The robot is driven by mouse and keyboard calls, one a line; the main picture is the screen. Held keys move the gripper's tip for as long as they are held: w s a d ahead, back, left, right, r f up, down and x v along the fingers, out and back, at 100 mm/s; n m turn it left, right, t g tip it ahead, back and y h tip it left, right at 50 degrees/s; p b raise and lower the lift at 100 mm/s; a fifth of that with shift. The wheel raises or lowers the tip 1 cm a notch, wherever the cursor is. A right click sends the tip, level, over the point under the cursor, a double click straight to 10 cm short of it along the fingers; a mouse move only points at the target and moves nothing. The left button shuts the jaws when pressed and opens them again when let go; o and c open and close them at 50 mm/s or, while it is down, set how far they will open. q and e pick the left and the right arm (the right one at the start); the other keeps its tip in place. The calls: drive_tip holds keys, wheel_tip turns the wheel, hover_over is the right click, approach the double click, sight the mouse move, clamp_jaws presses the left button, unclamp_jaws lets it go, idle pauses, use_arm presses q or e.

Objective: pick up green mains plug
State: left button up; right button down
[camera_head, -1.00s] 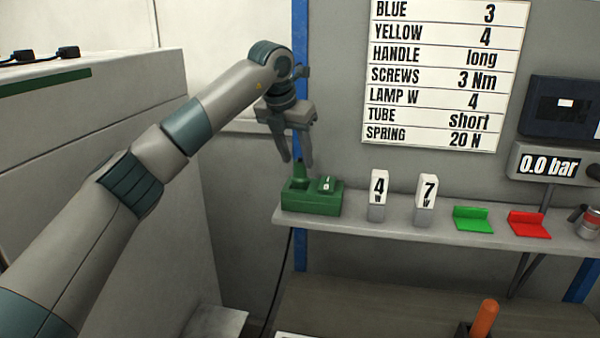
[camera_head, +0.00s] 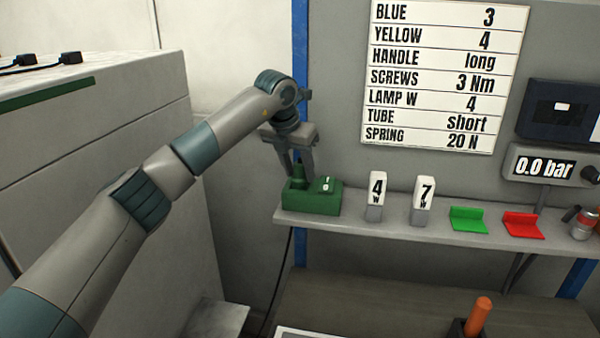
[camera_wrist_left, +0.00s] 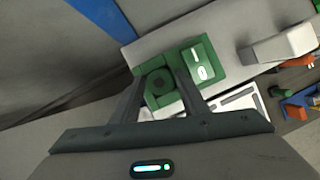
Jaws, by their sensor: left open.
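The green mains plug (camera_head: 298,177) stands upright in the green socket box (camera_head: 318,202) at the left end of the shelf. In the left wrist view the plug (camera_wrist_left: 158,84) shows end-on as a dark round shape on the box (camera_wrist_left: 205,62). My left gripper (camera_head: 299,166) points down at the plug from above. It is open, with one finger on each side of the plug in the left wrist view (camera_wrist_left: 161,78). I cannot tell whether the fingers touch it. My right gripper is not in view.
The box has a small switch (camera_head: 327,184) beside the plug. To the right on the shelf (camera_head: 400,224) stand white blocks marked 4 (camera_head: 375,188) and 7 (camera_head: 422,194), a green tray (camera_head: 469,221) and a red tray (camera_head: 523,226). A blue post (camera_head: 300,90) rises behind the gripper.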

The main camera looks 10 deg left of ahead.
use_arm(q)
drive_tip(key=shift+w+d+f, duration=0.1)
drive_tip(key=shift+w+f, duration=0.15)
drive_tip(key=shift+f, duration=0.35)
drive_tip(key=c, duration=0.9)
drive_tip(key=shift+o, duration=0.2)
drive_tip(key=shift+r, duration=0.15)
